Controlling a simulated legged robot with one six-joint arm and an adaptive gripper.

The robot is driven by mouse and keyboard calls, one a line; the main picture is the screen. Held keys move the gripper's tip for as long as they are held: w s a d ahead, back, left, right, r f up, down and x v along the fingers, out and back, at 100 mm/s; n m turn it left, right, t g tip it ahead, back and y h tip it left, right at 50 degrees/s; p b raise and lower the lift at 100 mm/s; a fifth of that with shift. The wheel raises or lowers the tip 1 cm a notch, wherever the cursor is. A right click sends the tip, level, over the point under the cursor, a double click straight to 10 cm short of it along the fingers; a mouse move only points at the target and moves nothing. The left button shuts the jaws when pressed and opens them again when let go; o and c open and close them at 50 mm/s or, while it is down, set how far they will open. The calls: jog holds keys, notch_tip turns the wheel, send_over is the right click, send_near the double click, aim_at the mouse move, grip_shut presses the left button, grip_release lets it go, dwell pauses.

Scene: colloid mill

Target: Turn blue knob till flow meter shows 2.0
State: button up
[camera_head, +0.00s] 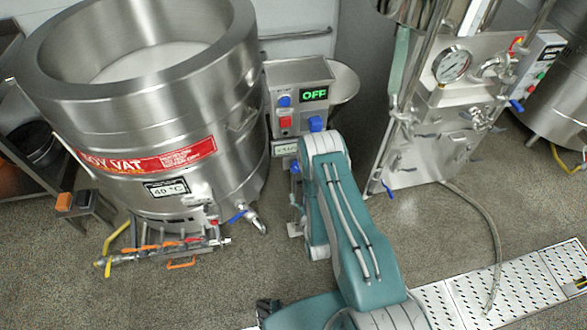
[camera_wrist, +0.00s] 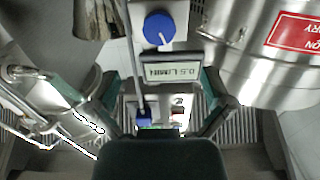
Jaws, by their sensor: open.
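In the wrist view a round blue knob (camera_wrist: 159,28) with a white mark sits on a grey panel. Beside it the flow meter (camera_wrist: 168,71) reads 0.5 L/MIN. My gripper (camera_wrist: 158,82) is open, with one finger on each side of the picture and nothing between them in its grasp; the knob lies beyond the fingertips. In the head view my arm partly covers the stand. A blue knob (camera_head: 295,167) and a small display (camera_head: 287,150) show at its left edge; that display's reading is too small to tell. My gripper is hidden there.
A control box (camera_head: 298,70) shows green OFF, with a blue button, a red switch and another blue knob (camera_head: 316,124). A large steel soy vat (camera_head: 215,110) stands close at left. A steel machine with a gauge (camera_head: 452,65) stands right. Bare floor (camera_head: 420,220) lies between.

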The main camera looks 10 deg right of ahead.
aim_at(297, 170)
jog(key=w, duration=1)
jog(key=shift+w, duration=0.35)
jog(key=shift+d, duration=0.1)
jog(key=c, duration=1.1)
